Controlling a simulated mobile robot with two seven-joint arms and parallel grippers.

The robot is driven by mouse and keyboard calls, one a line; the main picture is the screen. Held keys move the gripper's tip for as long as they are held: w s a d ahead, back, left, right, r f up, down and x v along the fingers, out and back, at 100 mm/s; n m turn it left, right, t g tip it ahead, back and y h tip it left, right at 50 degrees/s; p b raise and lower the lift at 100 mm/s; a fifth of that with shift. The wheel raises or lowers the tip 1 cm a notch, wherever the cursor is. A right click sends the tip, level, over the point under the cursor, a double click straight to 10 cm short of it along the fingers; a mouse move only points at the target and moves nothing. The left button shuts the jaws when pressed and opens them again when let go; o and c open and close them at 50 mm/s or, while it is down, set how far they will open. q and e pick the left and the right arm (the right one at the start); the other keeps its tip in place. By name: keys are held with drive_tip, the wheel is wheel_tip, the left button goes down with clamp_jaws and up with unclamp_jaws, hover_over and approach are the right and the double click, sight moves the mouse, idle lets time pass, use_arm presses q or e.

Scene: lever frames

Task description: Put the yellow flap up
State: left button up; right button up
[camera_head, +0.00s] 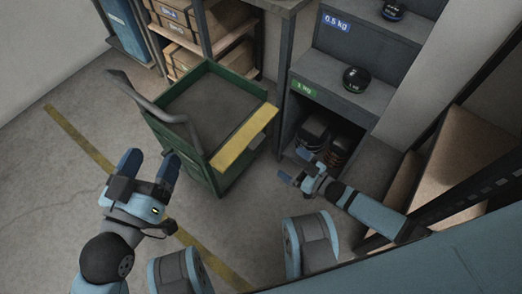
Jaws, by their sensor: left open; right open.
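The yellow flap (245,137) is a long flat strip along the front right edge of a green cart (176,137). It slants outward from the rim; its exact angle is hard to tell. My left gripper (150,164) is open and empty, left of the cart's front corner and apart from the flap. My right gripper (293,166) is open and empty, to the right of the flap and lower in the picture, with a gap between them.
The cart's grey handle (147,103) rises at its left side. A grey shelf unit (340,104) with weights stands right of the cart. A wooden rack with boxes (180,23) stands behind it. Floor (75,185) with a yellow line (78,138) is clear at left.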

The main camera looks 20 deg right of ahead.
sight(261, 143)
drive_tip(key=shift+y, duration=0.3)
drive_tip(key=b+x, duration=0.1)
drive_tip(key=x, duration=0.3)
drive_tip(key=f+b+x, duration=0.1)
drive_tip(key=b+x, duration=0.1)
drive_tip(key=x, duration=0.2)
drive_tip(key=f+b+x, duration=0.1)
drive_tip(key=b+x, duration=0.1)
drive_tip(key=x, duration=0.3)
drive_tip(key=shift+w+d+f, duration=0.1)
drive_tip(key=shift+w+d, duration=0.2)
drive_tip(key=shift+w, duration=0.1)
use_arm(q)
drive_tip(key=f, duration=0.2)
drive_tip(key=f+g, duration=0.1)
drive_tip(key=f, duration=0.1)
drive_tip(key=f+m+g, duration=0.1)
drive_tip(key=f, duration=0.1)
drive_tip(key=shift+d, duration=0.25)
use_arm(e)
drive_tip(key=shift+w+a, duration=0.25)
drive_tip(key=shift+w, duration=0.05)
drive_tip(key=c, duration=1.1)
use_arm(q)
drive_tip(key=shift+r, duration=0.15)
